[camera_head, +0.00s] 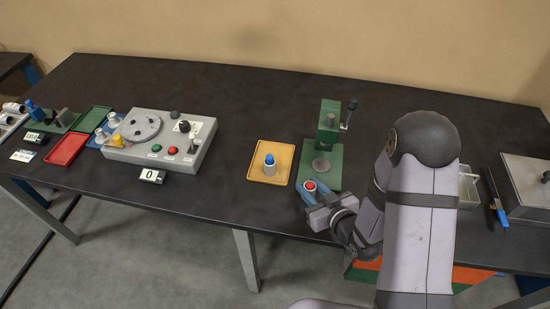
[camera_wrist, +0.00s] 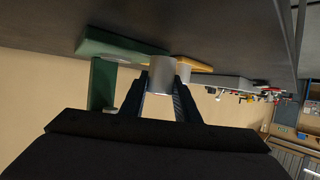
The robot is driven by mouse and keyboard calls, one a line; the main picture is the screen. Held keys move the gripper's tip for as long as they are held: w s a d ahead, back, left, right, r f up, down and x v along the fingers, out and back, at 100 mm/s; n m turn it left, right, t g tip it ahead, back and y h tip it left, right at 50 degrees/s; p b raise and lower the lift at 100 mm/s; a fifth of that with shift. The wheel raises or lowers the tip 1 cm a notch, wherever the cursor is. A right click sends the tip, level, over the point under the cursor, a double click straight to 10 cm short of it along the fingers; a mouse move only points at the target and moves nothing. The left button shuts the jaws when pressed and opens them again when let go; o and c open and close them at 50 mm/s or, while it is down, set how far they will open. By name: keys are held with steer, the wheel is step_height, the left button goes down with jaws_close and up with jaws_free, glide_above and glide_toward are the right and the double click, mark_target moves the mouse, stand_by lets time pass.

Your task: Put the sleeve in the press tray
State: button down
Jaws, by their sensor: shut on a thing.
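My gripper (camera_head: 309,192) is shut on a pale grey sleeve (camera_wrist: 161,73), which shows a red top (camera_head: 310,186) in the head view. The fingers (camera_wrist: 163,102) clasp it from both sides in the wrist view. It is just in front of the green press (camera_head: 329,130); I cannot tell whether it touches anything below. The yellow press tray (camera_head: 285,152) lies on the table left of the press, up and left of my gripper. A pale cylinder with a blue top (camera_head: 269,165) stands in the tray; it shows partly behind the held sleeve in the wrist view (camera_wrist: 184,74).
A grey machine with a round dial (camera_head: 160,138) stands to the left, with red (camera_head: 66,150) and green (camera_head: 92,120) trays beyond it. A metal box (camera_head: 527,185) and a blue-handled tool (camera_head: 500,212) are at the right. The table between machine and yellow tray is clear.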

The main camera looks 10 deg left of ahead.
mark_target(310, 185)
steer(key=shift+b+x, duration=0.85)
steer(key=shift+b, duration=1.45)
steer(key=b, duration=0.2)
steer(key=shift+w+a+r+b, duration=0.2)
steer(key=shift+w+b, duration=0.1)
steer(key=shift+b, duration=0.1)
steer(key=shift+a+b, duration=0.1)
steer(key=shift+b, duration=0.65)
steer(key=shift+w+a+r, duration=0.15)
steer(key=shift+w+r, duration=0.05)
steer(key=shift+w, duration=0.05)
steer(key=w+a+p, duration=0.1)
steer(key=w+a, duration=0.1)
steer(key=w, duration=0.1)
steer(key=w+a+p, duration=0.1)
steer(key=w+a, duration=0.1)
steer(key=w, duration=0.1)
steer(key=w+a+p, duration=0.1)
steer(key=w+a, duration=0.1)
steer(key=w, duration=0.1)
steer(key=shift+w+a, duration=0.25)
steer(key=shift+a, duration=0.1)
steer(key=shift+p, duration=0.3)
